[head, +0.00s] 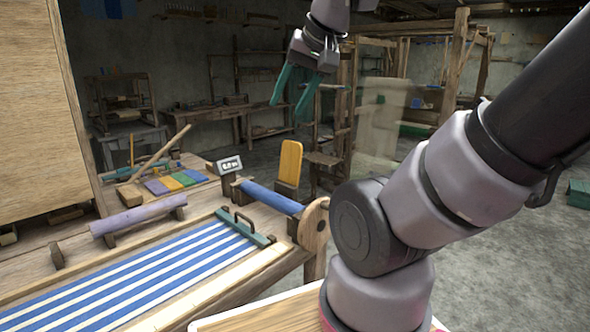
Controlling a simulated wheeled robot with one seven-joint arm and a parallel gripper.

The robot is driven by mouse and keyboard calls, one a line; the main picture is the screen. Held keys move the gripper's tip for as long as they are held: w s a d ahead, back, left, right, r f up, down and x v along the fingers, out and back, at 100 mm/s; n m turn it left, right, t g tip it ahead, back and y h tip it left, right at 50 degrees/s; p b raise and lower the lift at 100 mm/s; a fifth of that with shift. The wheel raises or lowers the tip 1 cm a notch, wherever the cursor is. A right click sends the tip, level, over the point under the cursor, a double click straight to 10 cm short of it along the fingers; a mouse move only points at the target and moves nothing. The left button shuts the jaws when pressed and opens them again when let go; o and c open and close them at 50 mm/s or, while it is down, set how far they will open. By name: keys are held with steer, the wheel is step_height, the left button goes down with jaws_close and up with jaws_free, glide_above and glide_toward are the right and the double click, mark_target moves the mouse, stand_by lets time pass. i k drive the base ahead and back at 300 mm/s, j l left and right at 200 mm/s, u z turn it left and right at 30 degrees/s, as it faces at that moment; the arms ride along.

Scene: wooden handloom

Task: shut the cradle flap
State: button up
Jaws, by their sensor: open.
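A yellow panel (291,160) with a rounded top stands upright at the far right of the loom table, behind the blue roller. It looks like the cradle flap, raised. Its lower end meets a small wooden block (286,191); the cradle's inside is hidden from here. My gripper (289,100) hangs in the air at the top middle, above the panel in the picture and apart from it. Its two green fingers point down and are spread open, with nothing between them.
A blue roller (268,197) with a round wooden end disc (313,224) lies in front of the panel. A green bar with a handle (245,228) crosses the striped cloth (150,275). A small sign (230,164) stands left of the panel.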

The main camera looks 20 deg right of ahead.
mark_target(291, 156)
steer(key=k+u, duration=0.15)
steer(key=u, duration=1.3)
steer(key=k+l, duration=0.1)
steer(key=l, duration=0.35)
steer(key=k+l+u, duration=0.1)
steer(key=l, duration=0.4)
steer(key=k+l, duration=0.1)
steer(key=l, duration=0.35)
steer(key=k+l+u, duration=0.1)
steer(key=l, duration=0.35)
steer(key=k+l+u, duration=0.1)
steer(key=l, duration=0.35)
steer(key=k+l, duration=0.1)
steer(key=l, duration=0.3)
steer(key=k+l, duration=0.15)
steer(key=l, duration=0.3)
steer(key=k+l, duration=0.1)
steer(key=l, duration=0.3)
steer(key=k+l, duration=0.15)
steer(key=l, duration=0.3)
steer(key=k+l, duration=0.1)
steer(key=l, duration=0.3)
steer(key=k+l, duration=0.1)
steer(key=l, duration=0.35)
